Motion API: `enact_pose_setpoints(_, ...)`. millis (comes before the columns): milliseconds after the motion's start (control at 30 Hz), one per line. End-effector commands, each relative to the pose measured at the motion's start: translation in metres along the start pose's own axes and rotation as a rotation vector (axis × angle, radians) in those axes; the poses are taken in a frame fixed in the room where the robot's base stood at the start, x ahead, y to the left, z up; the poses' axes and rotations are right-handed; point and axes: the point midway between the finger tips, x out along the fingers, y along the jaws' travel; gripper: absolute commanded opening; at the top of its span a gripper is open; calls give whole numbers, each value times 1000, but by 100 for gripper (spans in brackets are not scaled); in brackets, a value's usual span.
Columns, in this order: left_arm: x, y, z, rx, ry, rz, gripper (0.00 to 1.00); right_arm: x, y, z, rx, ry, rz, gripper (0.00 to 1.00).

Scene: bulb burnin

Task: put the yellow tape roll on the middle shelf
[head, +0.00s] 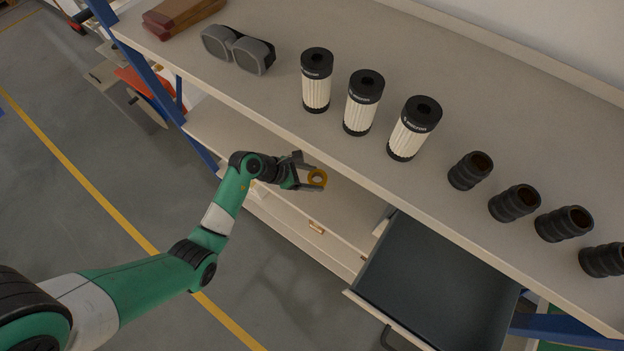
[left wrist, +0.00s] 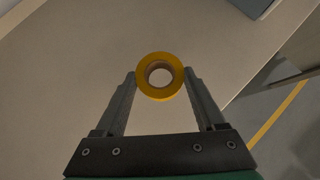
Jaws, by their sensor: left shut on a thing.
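The yellow tape roll (head: 317,178) is held between the fingers of my left gripper (head: 307,172) in the head view. In the left wrist view the same yellow roll (left wrist: 160,77), with a pale core, sits between the two fingertips of my left gripper (left wrist: 160,85). Behind it is the pale surface of the middle shelf (left wrist: 70,70), which also shows below the top shelf in the head view (head: 218,125). I cannot tell whether the roll touches this shelf. My right gripper is not in view.
The top shelf (head: 270,95) overhangs the area. It carries grey goggles (head: 237,49), white ribbed cylinders (head: 362,102) and several black cylinders (head: 514,203). An open dark drawer (head: 440,285) sticks out to the right of my left gripper.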

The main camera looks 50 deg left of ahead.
Motion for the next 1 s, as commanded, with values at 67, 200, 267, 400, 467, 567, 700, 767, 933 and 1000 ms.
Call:
enact_pose_setpoints(67,0,1,0,0,0,0,18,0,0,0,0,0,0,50)
enact_pose_setpoints(200,12,6,-12,-2,2,0,18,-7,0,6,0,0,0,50)
enact_pose_setpoints(267,20,6,-20,-2,3,-1,18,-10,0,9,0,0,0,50)
enact_pose_setpoints(400,26,6,-27,0,1,1,18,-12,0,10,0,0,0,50)
enact_pose_setpoints(467,26,6,-26,0,0,1,18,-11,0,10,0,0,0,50)
enact_pose_setpoints(567,26,6,-26,0,0,1,18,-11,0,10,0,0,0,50)
enact_pose_setpoints(700,28,6,-28,0,1,1,18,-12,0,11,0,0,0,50)
enact_pose_setpoints(767,28,6,-28,0,0,1,79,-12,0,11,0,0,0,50)
enact_pose_setpoints(933,28,6,-28,0,1,1,100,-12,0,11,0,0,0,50)
enact_pose_setpoints(1000,28,6,-28,0,1,1,100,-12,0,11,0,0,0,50)
